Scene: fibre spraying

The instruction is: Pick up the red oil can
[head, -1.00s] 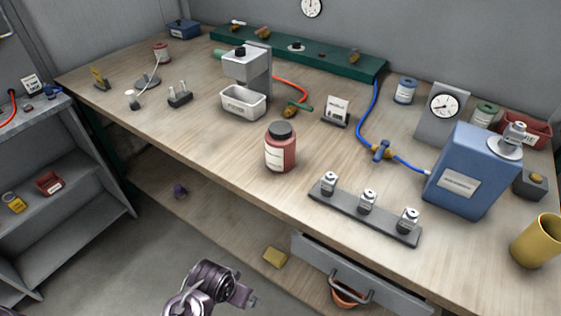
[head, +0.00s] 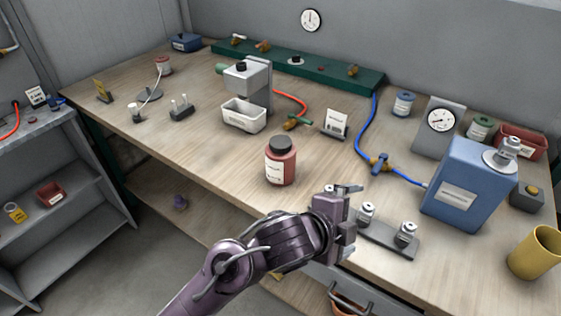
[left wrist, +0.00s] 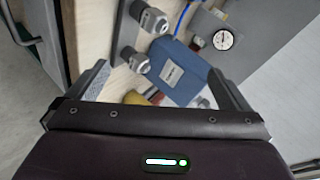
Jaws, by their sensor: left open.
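The red oil can (head: 281,168), a red jar with a dark cap and white label, stands upright near the front edge of the workbench (head: 185,150). My left gripper (head: 350,219) is open and empty, to the right of and nearer than the can, in front of a grey strip with small metal bottles. The left wrist view shows both fingers apart (left wrist: 160,85), with metal bottles and a blue box beyond them. The red can does not show there. My right gripper is not in view.
A grey strip (head: 385,243) with small bottles (head: 405,234) lies beside my gripper, partly hidden by it. A blue box (head: 462,190) and yellow cup (head: 535,252) stand at right. A grey dispenser (head: 247,95) stands behind the can.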

